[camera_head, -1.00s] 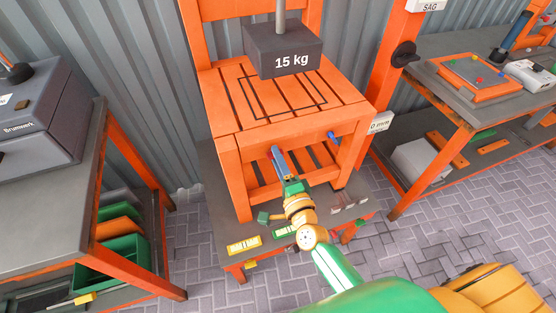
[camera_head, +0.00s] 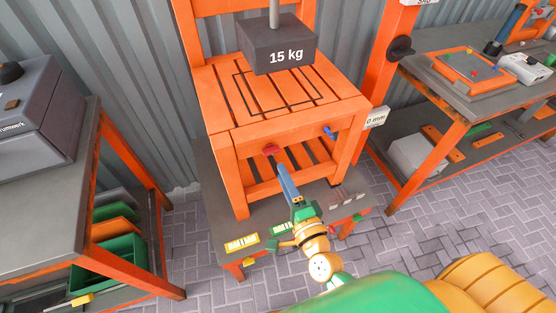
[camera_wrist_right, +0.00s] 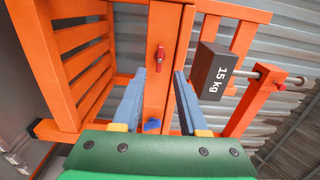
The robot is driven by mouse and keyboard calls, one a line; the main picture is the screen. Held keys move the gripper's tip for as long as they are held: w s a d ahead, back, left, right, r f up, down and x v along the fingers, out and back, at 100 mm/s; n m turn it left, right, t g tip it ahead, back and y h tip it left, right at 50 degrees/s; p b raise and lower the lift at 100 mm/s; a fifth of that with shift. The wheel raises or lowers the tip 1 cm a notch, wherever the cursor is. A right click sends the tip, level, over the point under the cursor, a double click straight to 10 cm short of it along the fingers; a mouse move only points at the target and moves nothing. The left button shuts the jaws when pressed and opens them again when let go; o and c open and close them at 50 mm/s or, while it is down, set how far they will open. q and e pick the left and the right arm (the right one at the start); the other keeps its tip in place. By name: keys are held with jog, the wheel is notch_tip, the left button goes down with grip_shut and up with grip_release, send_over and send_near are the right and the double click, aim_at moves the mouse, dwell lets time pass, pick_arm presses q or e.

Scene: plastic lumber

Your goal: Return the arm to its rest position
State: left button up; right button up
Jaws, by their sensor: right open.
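My right arm comes in from the bottom right in the head view. Its right gripper (camera_head: 282,172) points at the front of the orange chair-like frame (camera_head: 290,132), just below the seat's front rail. In the right wrist view the gripper (camera_wrist_right: 158,95) has its two blue fingers apart, with nothing between them. A red knob (camera_wrist_right: 160,55) on the orange rail shows beyond the fingertips; it also shows in the head view (camera_head: 271,149). A blue knob (camera_head: 328,131) sits farther right on the rail. My left gripper is not in view.
A dark 15 kg weight (camera_head: 280,45) hangs on a rod above the slatted seat. The frame stands on a low grey table (camera_head: 222,217). A bench with green and orange bins (camera_head: 112,262) is at left, another bench (camera_head: 415,65) at right.

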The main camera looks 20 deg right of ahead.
jog(key=s+f+n+g+y, duration=0.1)
jog(key=s+f+n+g, duration=0.5)
jog(key=f, duration=0.8)
jog(key=s+f+n+g, duration=0.5)
jog(key=s+f+n, duration=0.35)
jog(key=f, duration=0.55)
jog(key=s+d+f+n+g, duration=0.2)
jog(key=s+f+g, duration=0.1)
jog(key=s, duration=0.5)
jog(key=s+d+f+n+g+h, duration=0.1)
jog(key=s+d+f+n+g, duration=0.2)
jog(key=s, duration=0.6)
jog(key=shift+f+h, duration=0.3)
jog(key=shift+f, duration=0.35)
